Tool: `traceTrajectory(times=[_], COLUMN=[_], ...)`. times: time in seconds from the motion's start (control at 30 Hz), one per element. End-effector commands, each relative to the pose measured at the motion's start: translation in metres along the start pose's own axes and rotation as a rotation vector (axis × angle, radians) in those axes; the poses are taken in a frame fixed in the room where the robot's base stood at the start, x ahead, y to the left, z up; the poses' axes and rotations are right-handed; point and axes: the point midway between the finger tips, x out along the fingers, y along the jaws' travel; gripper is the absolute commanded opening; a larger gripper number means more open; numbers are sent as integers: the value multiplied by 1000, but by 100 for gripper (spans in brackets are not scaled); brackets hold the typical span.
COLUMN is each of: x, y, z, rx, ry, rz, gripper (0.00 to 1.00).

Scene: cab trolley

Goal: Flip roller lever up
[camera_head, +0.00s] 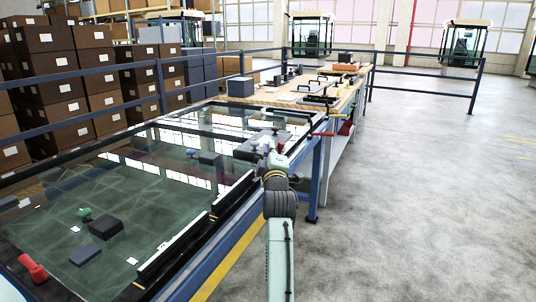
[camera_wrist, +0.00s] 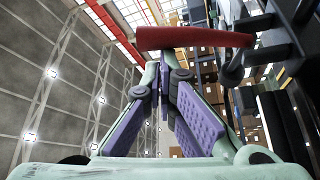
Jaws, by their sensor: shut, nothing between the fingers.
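A red cylindrical handle (camera_wrist: 195,39), which looks like the roller lever, lies roughly level across the top of the wrist view. Its right end meets a dark bracket (camera_wrist: 262,24). In the head view my gripper (camera_head: 273,156) is left of and nearer than the small red handle, small and partly hidden by my wrist.
A large glass panel (camera_head: 150,205) lies flat on the blue trolley frame (camera_head: 250,225), with dark blocks and a red object (camera_head: 33,268) on it. A wooden workbench (camera_head: 335,90) with tools stands behind. Blue railings and stacked boxes line the left. Floor at right (camera_head: 430,190) is clear.

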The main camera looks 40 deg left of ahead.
Motion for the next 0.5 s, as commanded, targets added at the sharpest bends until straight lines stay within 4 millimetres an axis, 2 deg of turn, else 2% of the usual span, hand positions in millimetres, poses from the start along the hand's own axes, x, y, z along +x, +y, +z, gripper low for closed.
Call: traceTrajectory(times=[0.03,0.5], x=[-3,-18], y=[-5,-6], z=[7,31], rx=[29,379], ry=[-3,1], rz=[20,223], gripper=[0,0])
